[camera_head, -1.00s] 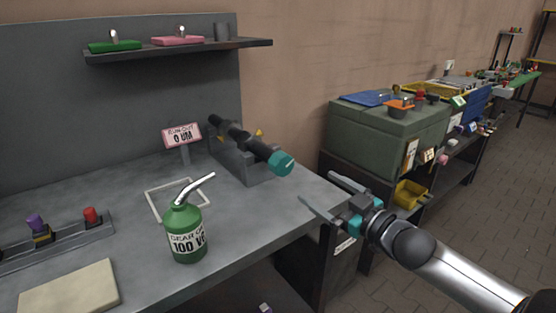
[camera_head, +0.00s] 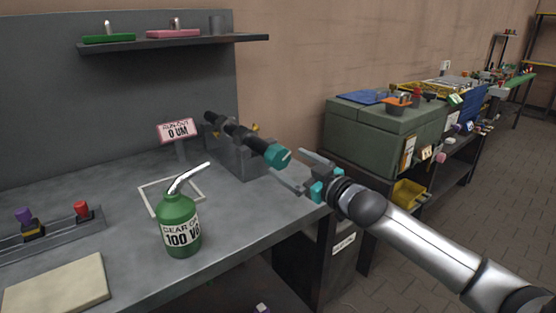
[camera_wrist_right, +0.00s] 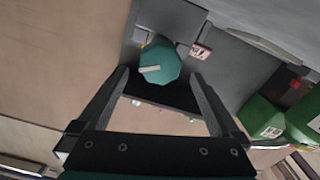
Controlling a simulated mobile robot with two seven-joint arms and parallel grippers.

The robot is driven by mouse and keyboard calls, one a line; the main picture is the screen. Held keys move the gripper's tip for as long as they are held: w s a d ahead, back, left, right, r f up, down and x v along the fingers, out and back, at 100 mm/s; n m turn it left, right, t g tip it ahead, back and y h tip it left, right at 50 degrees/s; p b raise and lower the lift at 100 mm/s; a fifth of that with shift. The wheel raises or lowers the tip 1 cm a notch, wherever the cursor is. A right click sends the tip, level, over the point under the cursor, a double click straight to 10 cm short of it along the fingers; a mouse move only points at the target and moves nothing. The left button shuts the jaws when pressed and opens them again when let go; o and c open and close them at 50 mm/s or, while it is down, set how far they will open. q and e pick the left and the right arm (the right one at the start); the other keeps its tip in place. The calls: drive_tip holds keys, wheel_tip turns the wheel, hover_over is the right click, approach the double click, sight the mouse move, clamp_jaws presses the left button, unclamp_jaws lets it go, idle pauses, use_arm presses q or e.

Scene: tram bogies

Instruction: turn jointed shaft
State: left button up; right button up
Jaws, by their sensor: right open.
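The jointed shaft (camera_head: 236,132) is dark, with a teal faceted end knob (camera_head: 279,156), and rests in a grey stand (camera_head: 238,160) on the workbench. My right gripper (camera_head: 288,170) is open, just right of the knob, with its fingers pointing at it. In the right wrist view the teal knob (camera_wrist_right: 160,63) shows a pale stripe on its face and lies ahead, between the lines of the two open fingers (camera_wrist_right: 163,82). The knob appears free of the fingers. A sign (camera_head: 179,131) behind the stand reads "RUN-OUT 0 UM". My left gripper is not in view.
A green oil can (camera_head: 180,223) with a bent spout stands in front on the bench, near a white square outline (camera_head: 148,204). A rack with red and purple knobs (camera_head: 82,210) is at left. A green chest (camera_head: 372,128) stands beyond my right arm.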

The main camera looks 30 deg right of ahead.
sight(282, 158)
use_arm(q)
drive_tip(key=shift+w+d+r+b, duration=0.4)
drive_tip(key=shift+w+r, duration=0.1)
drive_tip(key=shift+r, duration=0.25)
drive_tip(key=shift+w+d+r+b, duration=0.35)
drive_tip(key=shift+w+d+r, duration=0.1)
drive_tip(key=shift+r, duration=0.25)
use_arm(e)
drive_tip(key=shift+w+a, duration=0.2)
drive_tip(key=shift+w, duration=2.65)
drive_tip(key=c, duration=1.3)
